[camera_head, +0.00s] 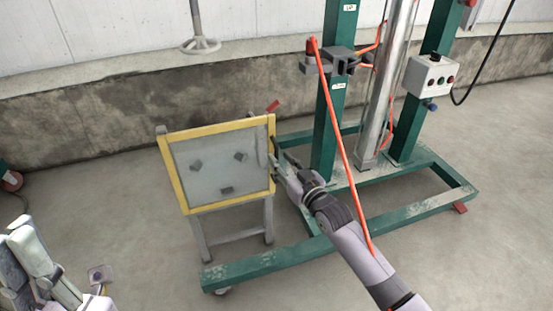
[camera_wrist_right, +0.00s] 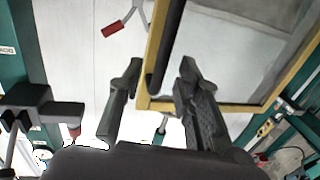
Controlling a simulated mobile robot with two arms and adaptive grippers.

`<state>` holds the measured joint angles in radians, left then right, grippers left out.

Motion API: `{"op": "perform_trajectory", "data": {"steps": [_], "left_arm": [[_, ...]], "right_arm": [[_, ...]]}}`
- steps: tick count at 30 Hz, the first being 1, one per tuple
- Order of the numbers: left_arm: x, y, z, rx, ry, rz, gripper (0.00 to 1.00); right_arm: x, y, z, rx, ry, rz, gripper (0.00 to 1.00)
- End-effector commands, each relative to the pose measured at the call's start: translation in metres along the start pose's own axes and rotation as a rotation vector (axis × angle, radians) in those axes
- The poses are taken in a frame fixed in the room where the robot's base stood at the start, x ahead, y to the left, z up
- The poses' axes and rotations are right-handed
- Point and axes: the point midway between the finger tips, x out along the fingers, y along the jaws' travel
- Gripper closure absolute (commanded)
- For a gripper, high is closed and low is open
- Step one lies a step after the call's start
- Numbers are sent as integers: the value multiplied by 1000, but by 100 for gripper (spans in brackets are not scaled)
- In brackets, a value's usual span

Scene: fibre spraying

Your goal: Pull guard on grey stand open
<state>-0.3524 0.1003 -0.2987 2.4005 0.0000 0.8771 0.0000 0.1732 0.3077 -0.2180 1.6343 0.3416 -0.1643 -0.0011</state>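The guard (camera_head: 222,166) is a grey, see-through panel in a yellow frame, standing on the grey stand (camera_head: 237,237) left of centre in the head view. It appears closed. My right gripper (camera_head: 280,160) is at the frame's right edge. In the right wrist view, the yellow frame of the guard (camera_wrist_right: 152,62) runs down between the fingers. A dark bar-like handle (camera_wrist_right: 166,45) on the frame also lies between them. My right gripper (camera_wrist_right: 157,80) is open, with gaps on both sides of the bar.
A green frame (camera_head: 270,262) on the floor stands close right of the guard, with green posts and an orange hose (camera_head: 340,145). A control box (camera_head: 431,76) hangs on the right post.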

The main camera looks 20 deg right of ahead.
Motion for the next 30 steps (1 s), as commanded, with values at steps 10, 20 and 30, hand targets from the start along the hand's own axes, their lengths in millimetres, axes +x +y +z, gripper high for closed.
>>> {"op": "perform_trajectory", "data": {"steps": [10,20,30], "left_arm": [[-12,0,-2,-1,26,0,100],[-12,0,-2,-2,25,1,100],[-12,0,-2,-2,24,0,100]], "right_arm": [[31,0,0,0,0,-1,69],[32,0,0,1,0,0,72],[32,0,0,1,0,0,95]]}}
